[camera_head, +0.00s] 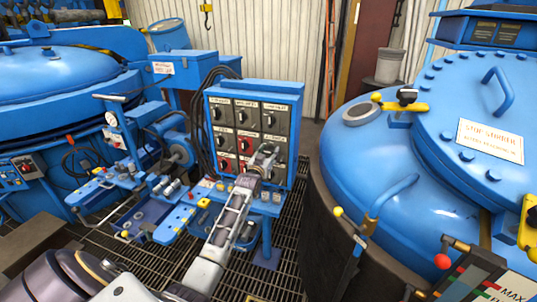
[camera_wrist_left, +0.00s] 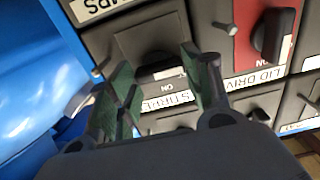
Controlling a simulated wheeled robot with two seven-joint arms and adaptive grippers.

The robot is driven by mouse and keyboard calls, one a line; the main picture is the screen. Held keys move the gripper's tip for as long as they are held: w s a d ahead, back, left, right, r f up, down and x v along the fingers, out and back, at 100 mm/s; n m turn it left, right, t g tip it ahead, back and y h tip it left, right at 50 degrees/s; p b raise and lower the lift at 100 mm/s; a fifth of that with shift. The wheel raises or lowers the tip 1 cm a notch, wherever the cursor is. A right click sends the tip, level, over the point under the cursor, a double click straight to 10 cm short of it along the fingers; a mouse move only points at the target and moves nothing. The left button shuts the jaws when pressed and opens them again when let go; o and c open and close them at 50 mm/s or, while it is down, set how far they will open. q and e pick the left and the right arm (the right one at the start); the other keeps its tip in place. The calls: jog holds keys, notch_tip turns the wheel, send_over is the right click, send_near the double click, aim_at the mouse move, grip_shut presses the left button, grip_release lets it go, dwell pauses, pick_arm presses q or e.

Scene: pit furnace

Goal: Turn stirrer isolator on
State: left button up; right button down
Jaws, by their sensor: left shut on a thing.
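The blue switch cabinet (camera_head: 250,88) with rows of dark rotary switches stands in the middle of the head view. My left gripper (camera_head: 265,156) is at the lower right of its face. In the left wrist view the picture is upside down, and the green-padded fingers (camera_wrist_left: 160,85) stand on both sides of a dark switch knob (camera_wrist_left: 150,62). The gripper is shut on this knob. A white label reading as STIRRER (camera_wrist_left: 165,101) and the word ON lie at the knob. The knob's exact angle is hard to tell. My right gripper is not in view.
A red switch plate labelled LID DRIVE (camera_wrist_left: 268,38) sits beside the held switch. The large blue furnace lid (camera_head: 440,120) fills the right. Blue machinery with valves and a gauge (camera_head: 112,119) stands left. Dark floor grating (camera_head: 285,235) lies below.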

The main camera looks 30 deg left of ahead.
pick_arm(q)
jog(key=shift+m+p, duration=0.3)
jog(key=shift+m, duration=0.3)
jog(key=shift+m+p, duration=0.3)
jog(key=shift+m, duration=0.4)
jog(key=m+p, duration=0.1)
jog(key=m, duration=0.2)
jog(key=shift+d, duration=0.1)
jog(key=shift+m, duration=1.1)
jog(key=m, duration=0.3)
jog(key=shift+f+m, duration=0.1)
jog(key=shift+m, duration=0.3)
jog(key=m, duration=0.2)
jog(key=shift+d+m, duration=0.1)
jog(key=shift+m, duration=0.2)
jog(key=m, duration=0.3)
jog(key=shift+f, duration=0.1)
jog(key=shift+m, duration=0.5)
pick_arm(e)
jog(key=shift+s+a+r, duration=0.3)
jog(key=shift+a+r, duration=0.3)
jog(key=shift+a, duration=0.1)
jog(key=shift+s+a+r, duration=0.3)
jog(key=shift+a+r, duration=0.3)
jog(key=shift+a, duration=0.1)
